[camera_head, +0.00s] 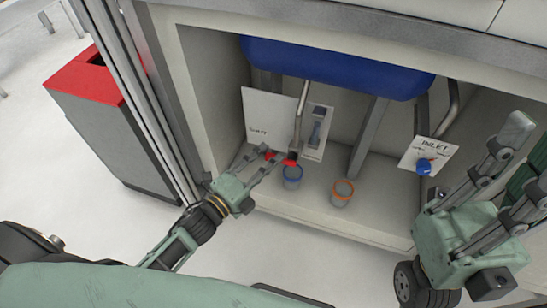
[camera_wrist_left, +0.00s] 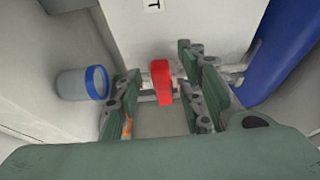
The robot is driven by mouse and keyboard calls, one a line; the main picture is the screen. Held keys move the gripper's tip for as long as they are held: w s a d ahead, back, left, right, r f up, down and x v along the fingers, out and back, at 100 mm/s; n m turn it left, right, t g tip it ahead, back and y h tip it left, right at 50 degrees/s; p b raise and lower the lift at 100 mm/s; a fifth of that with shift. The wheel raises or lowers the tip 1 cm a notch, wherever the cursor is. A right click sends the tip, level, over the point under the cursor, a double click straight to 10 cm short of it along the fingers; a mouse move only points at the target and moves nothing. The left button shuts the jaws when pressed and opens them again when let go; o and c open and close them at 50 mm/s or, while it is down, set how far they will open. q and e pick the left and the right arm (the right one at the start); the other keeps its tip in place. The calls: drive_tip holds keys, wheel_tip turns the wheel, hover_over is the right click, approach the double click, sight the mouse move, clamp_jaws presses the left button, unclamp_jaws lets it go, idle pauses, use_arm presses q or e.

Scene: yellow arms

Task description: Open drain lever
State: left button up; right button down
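The red drain lever (camera_head: 290,160) is at the lower end of the metal drain pipe (camera_head: 301,105) under the blue tank. In the left wrist view the red lever (camera_wrist_left: 161,82) stands between the two fingers of my left gripper (camera_wrist_left: 160,92), with gaps on both sides. My left gripper (camera_head: 266,161) is open, reaching into the cabinet at the lever. Part of the lever is hidden by the fingers in the head view. My right gripper (camera_head: 522,160) is open and empty at the right, in front of the cabinet; it is partly cut off by the frame edge.
The blue tank (camera_head: 335,68) hangs above. A blue-rimmed cup (camera_head: 292,178) and an orange-rimmed cup (camera_head: 341,193) stand on the cabinet floor. An inlet plate with a blue knob (camera_head: 424,167) is at the right. A red-topped grey bin (camera_head: 110,130) stands outside, left.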

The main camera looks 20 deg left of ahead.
use_arm(q)
drive_tip(key=shift+x, duration=1.15)
clamp_jaws()
